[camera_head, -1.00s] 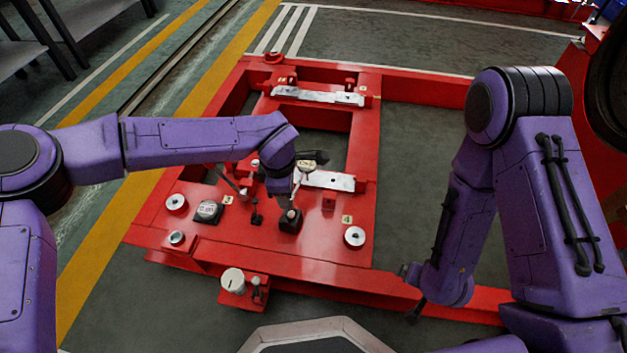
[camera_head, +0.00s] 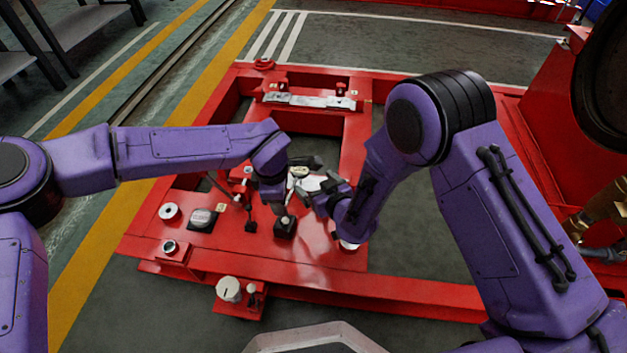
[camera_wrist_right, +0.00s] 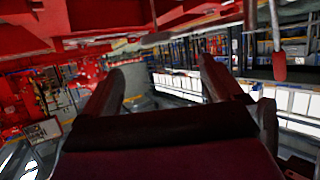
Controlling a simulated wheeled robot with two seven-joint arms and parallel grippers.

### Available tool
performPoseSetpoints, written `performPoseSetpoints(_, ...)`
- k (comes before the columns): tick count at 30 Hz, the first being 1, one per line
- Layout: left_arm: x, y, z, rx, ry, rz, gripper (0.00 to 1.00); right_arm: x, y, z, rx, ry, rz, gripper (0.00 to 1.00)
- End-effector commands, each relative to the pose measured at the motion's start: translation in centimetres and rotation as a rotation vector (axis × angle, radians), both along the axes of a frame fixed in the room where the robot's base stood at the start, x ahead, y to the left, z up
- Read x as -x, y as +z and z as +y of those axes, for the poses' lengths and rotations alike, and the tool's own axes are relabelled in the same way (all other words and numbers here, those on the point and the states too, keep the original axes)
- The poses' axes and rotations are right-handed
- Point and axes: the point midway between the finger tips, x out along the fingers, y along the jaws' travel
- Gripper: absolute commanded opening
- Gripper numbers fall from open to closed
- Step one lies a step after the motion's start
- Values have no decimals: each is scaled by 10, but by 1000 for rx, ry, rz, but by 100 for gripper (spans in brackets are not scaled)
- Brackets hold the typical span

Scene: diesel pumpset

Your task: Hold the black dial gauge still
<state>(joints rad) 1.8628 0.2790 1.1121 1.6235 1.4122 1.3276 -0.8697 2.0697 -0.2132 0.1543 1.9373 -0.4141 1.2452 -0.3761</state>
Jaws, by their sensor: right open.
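The black dial gauge (camera_head: 300,171) shows as a small dark body with a pale face above the red frame, close to both wrists in the head view. A black block with a short upright post (camera_head: 284,228) stands on the plate just below. My left gripper (camera_head: 276,195) is over the plate at the left of the gauge, mostly hidden by its own wrist. My right gripper (camera_head: 314,190) is close to the gauge on its right; I cannot tell whether it touches. The right wrist view shows its two fingers (camera_wrist_right: 161,82) apart, with no gauge visible between them.
The red base frame (camera_head: 320,283) fills the middle. A black square piece with a round top (camera_head: 202,218), silver rings (camera_head: 168,211) and a white knob (camera_head: 229,289) sit on its left and front. A bright metal bar (camera_head: 310,101) lies behind.

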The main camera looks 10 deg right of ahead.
Motion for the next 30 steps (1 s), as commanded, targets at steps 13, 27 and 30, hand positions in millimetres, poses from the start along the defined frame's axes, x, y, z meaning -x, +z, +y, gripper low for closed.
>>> performPoseSetpoints(13,0,0,0,0,0,0,43,-74,-33,24,-3,-5,2,94)
performPoseSetpoints(27,0,0,0,0,0,0,43,-85,-38,28,-1,-5,4,71)
performPoseSetpoints(30,0,0,0,0,0,0,43,-85,-38,28,-1,-5,4,38)
